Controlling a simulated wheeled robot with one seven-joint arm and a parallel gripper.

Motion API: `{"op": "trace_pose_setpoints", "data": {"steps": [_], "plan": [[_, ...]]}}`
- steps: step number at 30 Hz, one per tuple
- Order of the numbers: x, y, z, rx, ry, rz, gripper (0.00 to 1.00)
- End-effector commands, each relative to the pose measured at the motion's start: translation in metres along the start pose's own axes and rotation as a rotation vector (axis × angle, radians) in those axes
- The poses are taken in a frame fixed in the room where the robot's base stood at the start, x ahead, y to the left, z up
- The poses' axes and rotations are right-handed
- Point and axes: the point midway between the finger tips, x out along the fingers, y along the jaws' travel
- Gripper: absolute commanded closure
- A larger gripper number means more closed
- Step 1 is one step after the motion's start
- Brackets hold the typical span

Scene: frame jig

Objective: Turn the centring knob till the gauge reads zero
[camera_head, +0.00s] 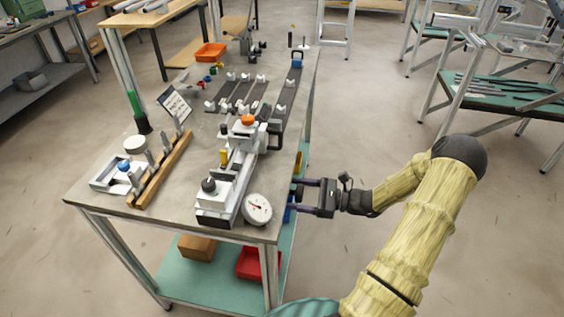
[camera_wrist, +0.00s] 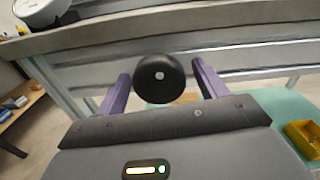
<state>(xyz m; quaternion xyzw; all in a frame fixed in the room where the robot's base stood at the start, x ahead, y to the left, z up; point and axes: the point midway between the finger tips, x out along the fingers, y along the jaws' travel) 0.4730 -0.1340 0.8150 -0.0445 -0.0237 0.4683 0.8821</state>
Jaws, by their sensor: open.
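A round black knob (camera_wrist: 159,78) with a pale centre dot shows in the wrist view, in front of the table's side. My gripper (camera_wrist: 161,72) is open, with one purple finger on each side of the knob and a visible gap on both sides. The round white gauge (camera_head: 257,208) stands at the table's front right corner. Its needle is too small to read against zero.
A grey jig with a black-topped block (camera_head: 209,186) and an orange cap (camera_head: 248,119) stands beside the gauge on the table (camera_head: 130,210). A wooden rack (camera_head: 160,170) is to the left. A red bin (camera_head: 258,263) sits on the lower shelf. Floor right of the table is clear.

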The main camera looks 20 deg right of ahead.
Motion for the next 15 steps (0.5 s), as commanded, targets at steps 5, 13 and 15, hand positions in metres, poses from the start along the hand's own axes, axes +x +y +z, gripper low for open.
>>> {"op": "trace_pose_setpoints", "data": {"steps": [5,13,15], "plan": [[-0.012,-0.001,0.000,0.105,0.002,-0.004,0.29],[-0.056,0.000,0.000,0.102,0.001,-0.003,0.29],[-0.067,0.000,0.000,0.102,0.001,-0.003,0.29]]}}
